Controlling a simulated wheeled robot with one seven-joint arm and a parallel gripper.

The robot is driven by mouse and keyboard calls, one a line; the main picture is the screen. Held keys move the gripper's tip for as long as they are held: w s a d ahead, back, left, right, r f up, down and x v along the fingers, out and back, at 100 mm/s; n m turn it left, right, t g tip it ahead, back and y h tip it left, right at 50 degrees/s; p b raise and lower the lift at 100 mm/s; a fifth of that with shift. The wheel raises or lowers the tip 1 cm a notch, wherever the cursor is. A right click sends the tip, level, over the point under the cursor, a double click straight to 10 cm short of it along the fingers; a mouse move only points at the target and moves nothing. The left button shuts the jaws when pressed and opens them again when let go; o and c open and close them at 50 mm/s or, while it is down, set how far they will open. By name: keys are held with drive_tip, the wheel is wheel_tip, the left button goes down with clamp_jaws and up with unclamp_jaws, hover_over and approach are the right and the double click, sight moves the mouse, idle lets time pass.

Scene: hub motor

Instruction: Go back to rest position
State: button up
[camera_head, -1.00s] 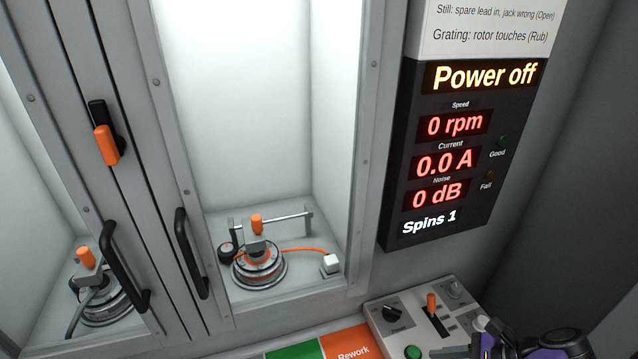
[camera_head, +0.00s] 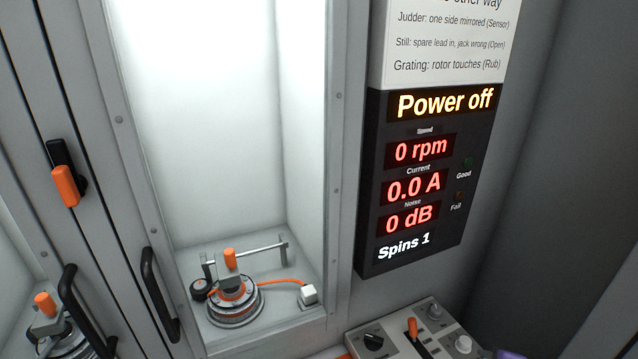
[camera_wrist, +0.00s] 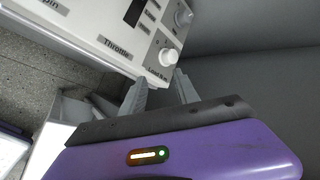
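My gripper (camera_wrist: 158,82) shows in the wrist view with its two grey fingers apart and nothing visible between them. It is beside the edge of the white control panel (camera_wrist: 110,30), near the knob labelled Load. In the head view only a purple sliver of my arm shows at the bottom right corner. The hub motor (camera_head: 234,302) sits in the lit cabinet, under a clamp with an orange handle. An orange lead runs from it to a white block (camera_head: 308,295).
The display (camera_head: 415,180) reads Power off, 0 rpm, 0.0 A, 0 dB, Spins 1. Black handles (camera_head: 160,295) and an orange-tipped latch (camera_head: 65,186) are on the cabinet front at left.

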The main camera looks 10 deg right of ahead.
drive_tip(key=s+a+r+n+h+b, duration=0.1)
drive_tip(key=s+a+r+n+h, duration=0.15)
drive_tip(key=s+a, duration=0.6)
drive_tip(key=s+a+r+n+h, duration=0.1)
drive_tip(key=s+a+n+h, duration=0.3)
drive_tip(key=s, duration=0.7)
drive_tip(key=s+a+r+n+t+y+b, duration=0.1)
drive_tip(key=s+a+r+n+t+y, duration=0.2)
drive_tip(key=s+n, duration=0.5)
drive_tip(key=s+a+r+n+t+y, duration=0.3)
drive_tip(key=s+a+r+n+y, duration=0.2)
drive_tip(key=s+n, duration=0.3)
drive_tip(key=shift+a+r+y+b, duration=0.2)
drive_tip(key=shift+r+y+b, duration=0.2)
drive_tip(key=shift+r, duration=0.5)
drive_tip(key=shift+n, duration=0.25)
